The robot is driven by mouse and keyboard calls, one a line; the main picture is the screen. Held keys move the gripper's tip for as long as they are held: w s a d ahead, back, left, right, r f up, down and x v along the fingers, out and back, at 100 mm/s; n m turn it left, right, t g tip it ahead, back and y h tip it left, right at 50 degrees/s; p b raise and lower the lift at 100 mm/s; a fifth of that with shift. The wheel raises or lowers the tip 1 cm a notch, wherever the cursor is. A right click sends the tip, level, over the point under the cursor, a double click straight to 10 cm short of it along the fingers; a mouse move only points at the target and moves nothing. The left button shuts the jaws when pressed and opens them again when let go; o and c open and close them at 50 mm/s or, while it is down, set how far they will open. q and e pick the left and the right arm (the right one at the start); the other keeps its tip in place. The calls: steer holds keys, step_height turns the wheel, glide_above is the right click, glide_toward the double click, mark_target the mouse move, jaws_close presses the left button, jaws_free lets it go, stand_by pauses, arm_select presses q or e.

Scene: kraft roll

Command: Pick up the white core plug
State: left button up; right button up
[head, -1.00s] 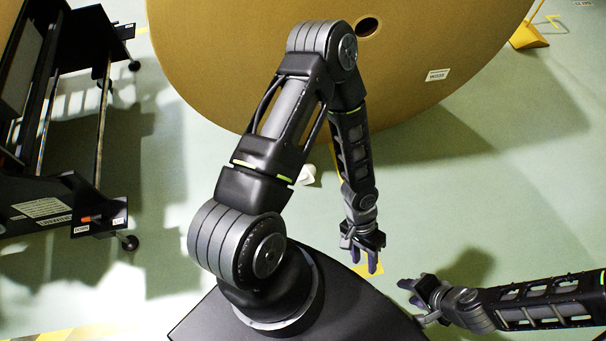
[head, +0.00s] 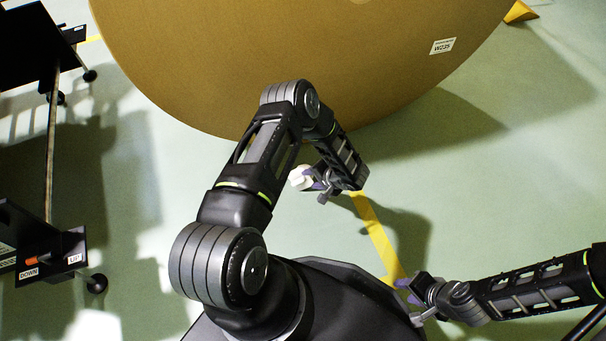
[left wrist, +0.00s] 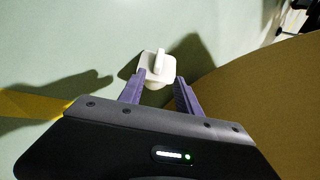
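The white core plug (head: 298,178) is a small pale block with a raised grip bar, near the lower edge of the big brown roll. It also shows in the left wrist view (left wrist: 160,62), just ahead of the fingertips. My left gripper (head: 315,180) is right beside the plug in the head view. In the left wrist view its purple fingers (left wrist: 161,78) are spread apart, and the left finger overlaps the plug's lower edge; I cannot tell whether they touch. My right gripper (head: 406,291) is at the lower right, empty, with its fingers apart, far from the plug.
The large brown kraft roll (head: 300,60) fills the top and stands close behind my left arm. A black wheeled frame (head: 45,240) stands at the left. Yellow floor tape (head: 373,232) runs between my grippers. The green floor at right is clear.

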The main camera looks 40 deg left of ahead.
mark_target(302, 181)
arm_select(q)
steer(key=shift+b+x, duration=0.45)
steer(key=shift+x, duration=0.85)
steer(key=b+x, duration=0.1)
steer(key=x, duration=0.2)
steer(key=b+x, duration=0.1)
steer(key=x, duration=0.1)
steer(key=shift+s+d+f+b, duration=0.1)
steer(key=shift+s+f+b, duration=0.15)
steer(key=shift+b, duration=0.1)
steer(key=shift+r, duration=0.1)
jaws_close()
